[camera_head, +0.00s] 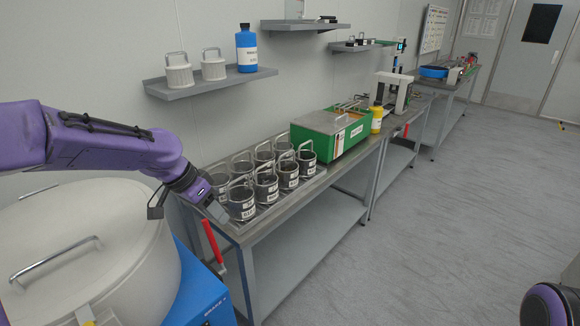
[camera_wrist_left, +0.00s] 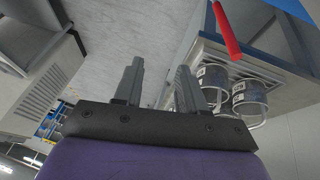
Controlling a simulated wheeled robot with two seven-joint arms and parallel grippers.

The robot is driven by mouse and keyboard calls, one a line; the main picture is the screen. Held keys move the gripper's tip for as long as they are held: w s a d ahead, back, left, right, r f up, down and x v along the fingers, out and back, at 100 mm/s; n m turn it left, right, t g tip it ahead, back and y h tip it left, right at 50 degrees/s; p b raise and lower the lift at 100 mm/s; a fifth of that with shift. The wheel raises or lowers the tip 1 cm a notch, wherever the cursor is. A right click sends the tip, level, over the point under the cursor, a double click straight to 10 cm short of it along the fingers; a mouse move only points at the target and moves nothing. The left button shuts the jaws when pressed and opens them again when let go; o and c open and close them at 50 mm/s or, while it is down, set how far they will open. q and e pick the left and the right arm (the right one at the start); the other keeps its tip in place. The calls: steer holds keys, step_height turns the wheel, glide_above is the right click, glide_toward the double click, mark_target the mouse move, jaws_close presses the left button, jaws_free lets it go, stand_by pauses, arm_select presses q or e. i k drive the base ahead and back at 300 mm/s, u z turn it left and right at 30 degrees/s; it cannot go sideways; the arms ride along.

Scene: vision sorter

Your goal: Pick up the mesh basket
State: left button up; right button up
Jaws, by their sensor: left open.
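Several mesh baskets with loop handles and white labels stand in rows on a tray at the near end of the bench; the nearest mesh basket (camera_head: 242,203) is at the front left of the group. Baskets also show upside down in the left wrist view (camera_wrist_left: 249,97). My left gripper (camera_head: 216,212) is just left of the nearest basket, near the bench's edge. In the left wrist view its two fingers (camera_wrist_left: 160,85) are apart with nothing between them. The baskets lie to the right of the fingers there.
A large white lidded drum (camera_head: 85,240) stands at the near left. A red handle (camera_head: 212,243) hangs at the bench end. A green box (camera_head: 330,134) sits beyond the baskets. A wall shelf (camera_head: 205,84) holds white baskets and a blue bottle (camera_head: 246,50).

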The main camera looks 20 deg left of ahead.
mark_target(288, 170)
steer(key=i, duration=1.5)
